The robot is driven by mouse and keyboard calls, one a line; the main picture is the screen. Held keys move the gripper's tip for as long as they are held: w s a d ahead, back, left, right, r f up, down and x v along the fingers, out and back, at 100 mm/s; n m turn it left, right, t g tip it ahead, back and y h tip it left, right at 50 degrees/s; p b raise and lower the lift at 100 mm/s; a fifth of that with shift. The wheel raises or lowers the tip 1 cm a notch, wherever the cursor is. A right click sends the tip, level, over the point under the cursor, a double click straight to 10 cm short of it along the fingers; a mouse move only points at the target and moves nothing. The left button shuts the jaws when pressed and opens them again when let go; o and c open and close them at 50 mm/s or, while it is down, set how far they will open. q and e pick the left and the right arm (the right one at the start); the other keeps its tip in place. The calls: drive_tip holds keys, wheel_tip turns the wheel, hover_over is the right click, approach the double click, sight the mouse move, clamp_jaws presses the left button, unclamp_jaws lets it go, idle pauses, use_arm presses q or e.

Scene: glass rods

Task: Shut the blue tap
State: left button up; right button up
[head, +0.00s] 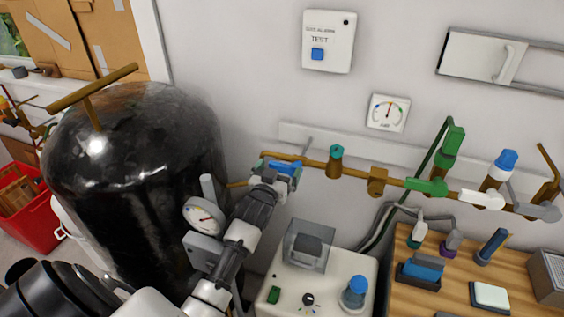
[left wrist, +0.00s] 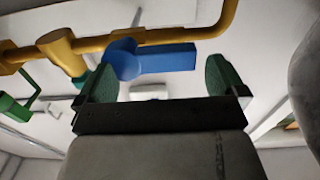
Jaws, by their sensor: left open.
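The blue tap (head: 288,167) sits near the left end of a brass pipe (head: 313,163) on the wall. Its handle lies roughly along the pipe. In the left wrist view, the blue handle (left wrist: 165,60) shows beyond and between the two green-padded fingers. My left gripper (head: 272,178) is right at the tap, open, with a finger to either side of the handle; I see no contact. In the head view the gripper covers part of the tap. My right gripper is not in view.
A large black tank (head: 130,160) with a brass T-handle stands left of my arm. A gauge (head: 204,216) is close beside the forearm. Green (head: 427,186) and white (head: 482,199) taps sit further right on the pipe. A white box (head: 325,290) stands below.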

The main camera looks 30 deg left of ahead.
use_arm(q)
drive_tip(key=shift+x, duration=1.25)
drive_tip(key=c, duration=1.2)
